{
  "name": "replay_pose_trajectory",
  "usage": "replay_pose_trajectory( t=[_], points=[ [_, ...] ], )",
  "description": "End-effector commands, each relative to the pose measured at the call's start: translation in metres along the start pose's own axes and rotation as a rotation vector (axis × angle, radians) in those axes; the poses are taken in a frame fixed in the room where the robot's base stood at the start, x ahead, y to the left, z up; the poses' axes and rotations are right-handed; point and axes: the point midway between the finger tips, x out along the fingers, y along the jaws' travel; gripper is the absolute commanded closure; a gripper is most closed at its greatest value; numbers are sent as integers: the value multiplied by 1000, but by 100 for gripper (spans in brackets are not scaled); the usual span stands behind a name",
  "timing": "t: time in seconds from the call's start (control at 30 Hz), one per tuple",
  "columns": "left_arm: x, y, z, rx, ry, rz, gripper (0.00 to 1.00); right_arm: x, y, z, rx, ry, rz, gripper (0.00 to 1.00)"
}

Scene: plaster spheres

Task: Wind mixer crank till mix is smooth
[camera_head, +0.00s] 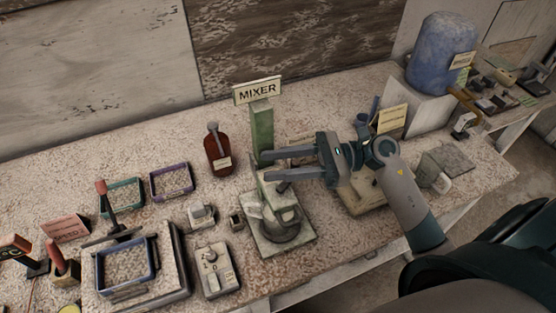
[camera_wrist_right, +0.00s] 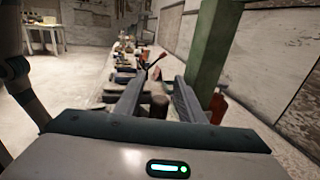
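The mixer stands on the bench in the middle of the head view, with a green post (camera_head: 261,130), a sign reading MIXER (camera_head: 257,91), a pale base (camera_head: 268,247) and a dark round bowl (camera_head: 284,228). My right gripper (camera_head: 268,164) reaches in from the right, level with the post, its two fingers apart. In the right wrist view a dark brown cylinder, perhaps the crank knob (camera_wrist_right: 158,106), shows between the fingers with gaps beside it. The green post (camera_wrist_right: 211,45) rises right of them. The mix is too small to judge. My left gripper is out of view.
A brown bottle (camera_head: 218,152) stands left of the post. A blue tank (camera_head: 440,52) sits at the back right. Trays, small boxes and a lever device (camera_head: 110,208) crowd the left. The bench's front edge runs close to the mixer base.

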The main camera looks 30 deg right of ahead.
Motion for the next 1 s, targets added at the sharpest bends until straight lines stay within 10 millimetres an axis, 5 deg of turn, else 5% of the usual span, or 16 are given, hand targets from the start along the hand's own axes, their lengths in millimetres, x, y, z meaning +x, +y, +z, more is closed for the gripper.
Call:
replay_pose_trajectory(
  t=[0.2,0.37,1.0],
  points=[
    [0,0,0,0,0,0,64,0,0,0,0,0,0,67],
    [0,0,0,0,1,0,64,0,0,0,0,0,0,100],
    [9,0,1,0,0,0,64,-7,2,-2,-1,1,-165,100]
  ],
)
